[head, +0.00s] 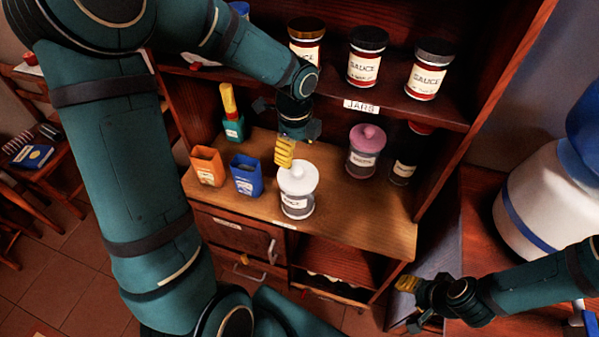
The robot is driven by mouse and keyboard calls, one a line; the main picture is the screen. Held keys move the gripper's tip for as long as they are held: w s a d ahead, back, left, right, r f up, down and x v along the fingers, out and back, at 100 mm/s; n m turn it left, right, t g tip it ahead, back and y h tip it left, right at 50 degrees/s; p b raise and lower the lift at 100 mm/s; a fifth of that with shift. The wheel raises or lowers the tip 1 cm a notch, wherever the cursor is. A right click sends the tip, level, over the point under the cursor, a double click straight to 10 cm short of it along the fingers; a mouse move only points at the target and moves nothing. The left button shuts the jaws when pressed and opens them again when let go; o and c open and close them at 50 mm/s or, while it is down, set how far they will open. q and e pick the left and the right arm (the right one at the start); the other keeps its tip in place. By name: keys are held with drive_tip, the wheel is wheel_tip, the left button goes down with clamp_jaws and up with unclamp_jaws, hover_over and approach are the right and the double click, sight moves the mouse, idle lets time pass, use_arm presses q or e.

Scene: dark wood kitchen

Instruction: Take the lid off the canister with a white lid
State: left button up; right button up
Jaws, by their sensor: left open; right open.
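The canister with a white lid (297,204) stands upright on the wooden counter of the cabinet. Its white lid (299,176) with a round knob sits on top. My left gripper (285,157) reaches in from above, with its yellow fingers just behind and to the left of the lid's knob. It is open, and whether a finger touches the lid I cannot tell. My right gripper (408,291) is open and empty at the lower right, away from the canister.
A pink-lidded canister (366,150) and a dark jar (406,160) stand behind to the right. An orange box (207,166) and a blue box (246,175) stand to the left. Sauce jars (366,58) line the shelf above. The counter right of the canister is clear.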

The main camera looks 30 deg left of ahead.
sight(297, 169)
use_arm(q)
wheel_tip(297, 169, down, 3)
drive_tip(key=shift+w+d+f+b, duration=0.1)
drive_tip(key=shift+f+b, duration=0.25)
drive_tip(key=shift+f, duration=0.95)
drive_tip(key=shift+d+f+b, duration=0.1)
drive_tip(key=shift+f+b, duration=0.25)
drive_tip(key=shift+f, duration=0.95)
drive_tip(key=shift+c, duration=0.2)
drive_tip(key=c, duration=1)
